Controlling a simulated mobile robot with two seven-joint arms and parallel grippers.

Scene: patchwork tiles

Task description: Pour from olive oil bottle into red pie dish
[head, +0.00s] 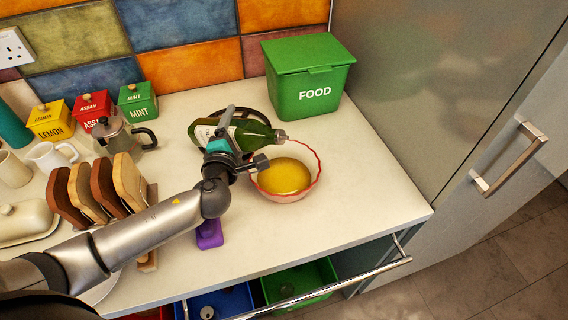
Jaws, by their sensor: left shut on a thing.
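The olive oil bottle (252,133) is dark green with a pale label. It is tipped well over onto its side, with its neck pointing right. My left gripper (240,140) is shut around the bottle and holds it above the counter. The red pie dish (312,184) has a red wavy rim and a pale body, and stands on the counter just right of and below the gripper. The bottle's mouth is over or near the dish's far rim. Yellow liquid (284,176) lies in the dish. I cannot make out a stream. My right gripper is not in view.
A green FOOD bin (307,80) stands behind the dish. A toast-rack-like holder with slabs (105,186), a moka pot (122,136) and tea boxes (90,110) are at left. A purple object (209,234) lies near the front. An open drawer (300,285) is below. The counter right of the dish is clear.

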